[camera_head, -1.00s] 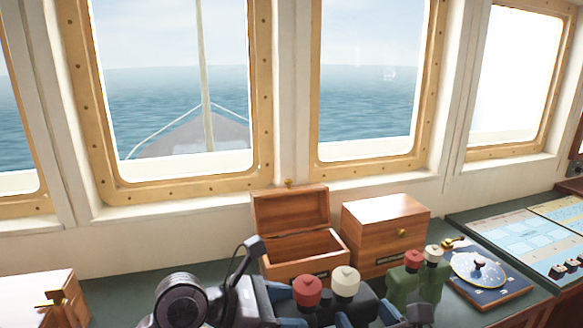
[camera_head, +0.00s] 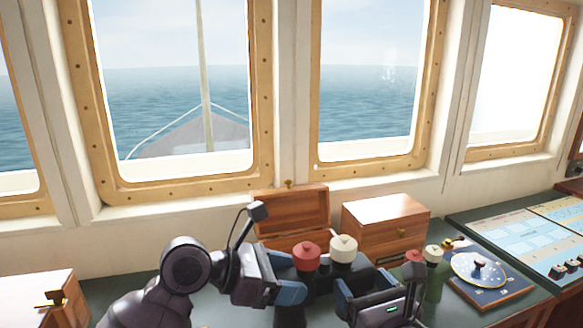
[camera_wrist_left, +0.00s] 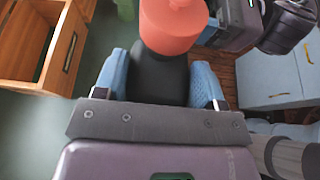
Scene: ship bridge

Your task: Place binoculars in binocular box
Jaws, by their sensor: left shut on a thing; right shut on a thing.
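The black binoculars (camera_head: 322,278), with one red cap (camera_head: 306,256) and one cream cap (camera_head: 343,250), are held upright between my grippers. My left gripper (camera_head: 288,278) is shut on the red-capped side. In the left wrist view its blue fingers (camera_wrist_left: 160,82) flank the black body below the red cap (camera_wrist_left: 172,24). My right gripper (camera_head: 365,285) is shut on the cream-capped side, its grip partly hidden. The open wooden binocular box (camera_head: 290,209) stands behind, its lid raised; the arm and binoculars hide most of its lower front. The left wrist view shows its open top and wall (camera_wrist_left: 62,48).
A closed wooden box (camera_head: 385,225) with a brass knob stands right of the open one. Green binoculars (camera_head: 433,278) with red and cream caps stand at its front right, partly hidden by my right arm. A round dial instrument (camera_head: 480,270) lies further right. Windows rise behind.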

